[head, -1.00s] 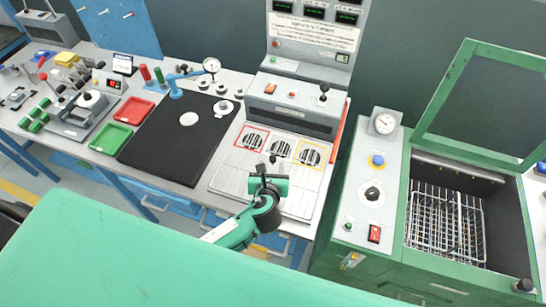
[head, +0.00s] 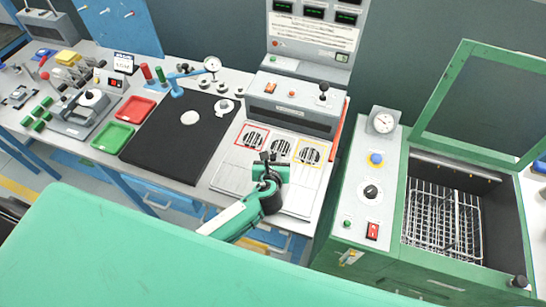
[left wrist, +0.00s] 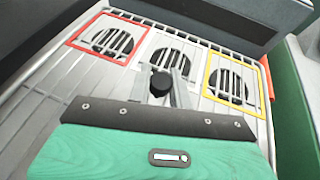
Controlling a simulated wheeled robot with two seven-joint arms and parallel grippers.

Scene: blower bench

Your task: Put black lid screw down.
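My left gripper (head: 269,160) is over the slatted metal bench top with the round grilles. In the left wrist view its two grey fingers (left wrist: 161,87) stand close on both sides of the black lid screw (left wrist: 160,82). They look shut on it. Only the screw's dark round head shows; its lower end is hidden. The screw is in front of the middle grille (left wrist: 173,58), and I cannot tell whether it touches the surface. In the head view the screw is too small to separate clearly from the dark fingertips. My right gripper is not in view.
A red-framed grille (left wrist: 110,40) and a yellow-framed grille (left wrist: 231,83) flank the middle one. A grey control box (head: 292,108) stands behind them. Left are a black mat (head: 165,150), a green tray (head: 112,137) and a red tray (head: 136,108). A green machine with wire basket (head: 440,220) stands right.

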